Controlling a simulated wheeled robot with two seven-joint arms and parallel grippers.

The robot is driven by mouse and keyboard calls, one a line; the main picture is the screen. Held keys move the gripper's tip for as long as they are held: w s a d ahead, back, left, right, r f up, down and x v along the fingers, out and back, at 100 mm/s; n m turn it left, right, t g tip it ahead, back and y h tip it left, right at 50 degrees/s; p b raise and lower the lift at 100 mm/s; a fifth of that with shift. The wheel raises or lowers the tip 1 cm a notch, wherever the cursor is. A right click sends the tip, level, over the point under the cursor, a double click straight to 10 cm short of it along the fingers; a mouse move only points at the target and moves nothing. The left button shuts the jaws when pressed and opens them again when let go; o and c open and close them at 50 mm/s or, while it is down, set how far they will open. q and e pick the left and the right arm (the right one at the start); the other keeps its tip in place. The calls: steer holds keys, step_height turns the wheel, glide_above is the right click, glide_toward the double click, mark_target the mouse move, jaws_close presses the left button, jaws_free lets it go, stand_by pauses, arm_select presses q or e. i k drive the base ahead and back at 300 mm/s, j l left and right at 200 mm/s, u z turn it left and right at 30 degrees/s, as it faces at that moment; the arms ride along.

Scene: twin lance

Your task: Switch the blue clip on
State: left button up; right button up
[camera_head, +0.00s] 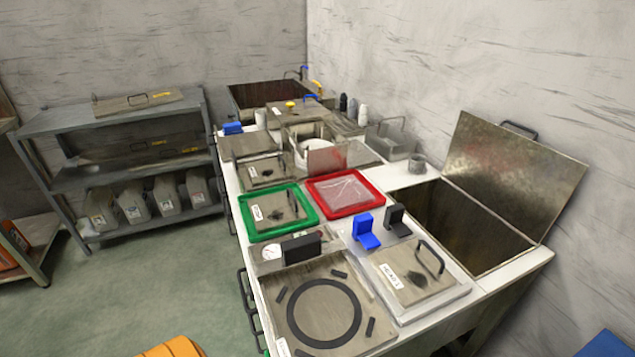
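A blue clip (365,233) stands on the counter, just behind the square metal lid (412,285) with a black handle and a white label. Neither of my grippers can be made out in the head view, and nothing is touching the blue clip.
A black clip (397,217) stands just right of the blue one, and another black block (301,248) is to the left. An open basin with a raised metal lid (513,178) is at the right. Green (243,219) and red (344,209) frames lie behind. A grey shelf (110,118) stands left.

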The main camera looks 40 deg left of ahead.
mark_target(362, 224)
steer(key=j+u, duration=0.2)
steer(key=u, duration=0.2)
steer(key=j+u, duration=0.2)
steer(key=u, duration=0.2)
steer(key=k+j+z, duration=0.25)
steer(key=j+z, duration=0.3)
steer(key=j, duration=0.15)
steer(key=j+z, duration=0.3)
steer(key=k+j+z, duration=0.25)
steer(key=j, duration=0.25)
steer(key=j+z, duration=0.3)
steer(key=j, duration=0.15)
